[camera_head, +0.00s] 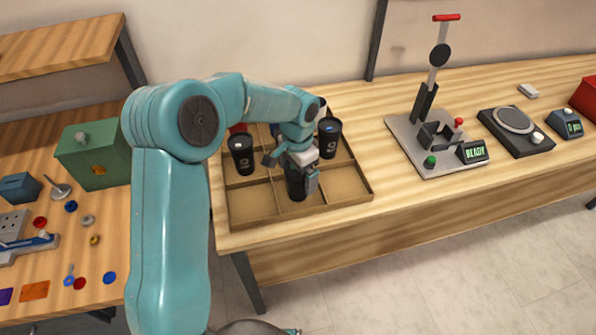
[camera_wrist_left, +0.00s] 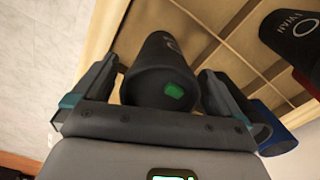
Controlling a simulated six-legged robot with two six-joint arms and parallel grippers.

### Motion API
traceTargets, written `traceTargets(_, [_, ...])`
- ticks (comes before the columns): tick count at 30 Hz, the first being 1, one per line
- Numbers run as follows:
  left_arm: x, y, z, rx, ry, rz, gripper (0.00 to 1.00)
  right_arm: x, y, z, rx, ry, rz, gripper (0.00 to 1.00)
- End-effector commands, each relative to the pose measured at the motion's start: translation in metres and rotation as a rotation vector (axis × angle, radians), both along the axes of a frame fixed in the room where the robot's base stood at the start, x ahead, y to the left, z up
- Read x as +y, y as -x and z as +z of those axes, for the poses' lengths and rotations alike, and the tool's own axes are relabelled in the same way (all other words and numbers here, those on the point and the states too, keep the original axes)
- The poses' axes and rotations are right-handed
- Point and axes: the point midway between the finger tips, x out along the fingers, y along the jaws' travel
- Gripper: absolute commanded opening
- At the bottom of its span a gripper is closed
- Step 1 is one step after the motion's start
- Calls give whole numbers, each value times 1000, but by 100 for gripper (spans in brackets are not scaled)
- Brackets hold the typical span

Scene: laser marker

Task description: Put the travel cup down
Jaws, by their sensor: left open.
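The dark travel cup (camera_head: 296,186) stands in the front middle compartment of a divided wooden tray (camera_head: 238,222). In the left wrist view the cup (camera_wrist_left: 160,72) shows between my fingers, with a green patch on it. My left gripper (camera_head: 292,172) is over the cup, its jaws open with one finger on each side. In the wrist view a gap shows beside the cup at the fingers of the gripper (camera_wrist_left: 155,95). The gripper hides the cup's upper part in the head view. My right gripper does not show.
Dark cups stand in the tray's back left (camera_head: 241,153) and back right (camera_head: 329,138) compartments. The front left and front right compartments are empty. A lever press (camera_head: 432,135) and a scale (camera_head: 515,128) stand to the right. A green box (camera_head: 95,155) is at left.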

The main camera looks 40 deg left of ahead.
Motion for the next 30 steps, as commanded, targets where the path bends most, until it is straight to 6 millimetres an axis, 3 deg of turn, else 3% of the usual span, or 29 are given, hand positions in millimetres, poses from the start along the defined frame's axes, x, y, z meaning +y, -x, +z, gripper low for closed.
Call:
traceTargets(16, [1,-1,108,-3,0,0,100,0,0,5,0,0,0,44])
traceTargets(21, [0,-1,121,-2,0,0,100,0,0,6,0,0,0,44])
traceTargets(30, [1,-1,122,-1,0,0,100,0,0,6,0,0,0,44])
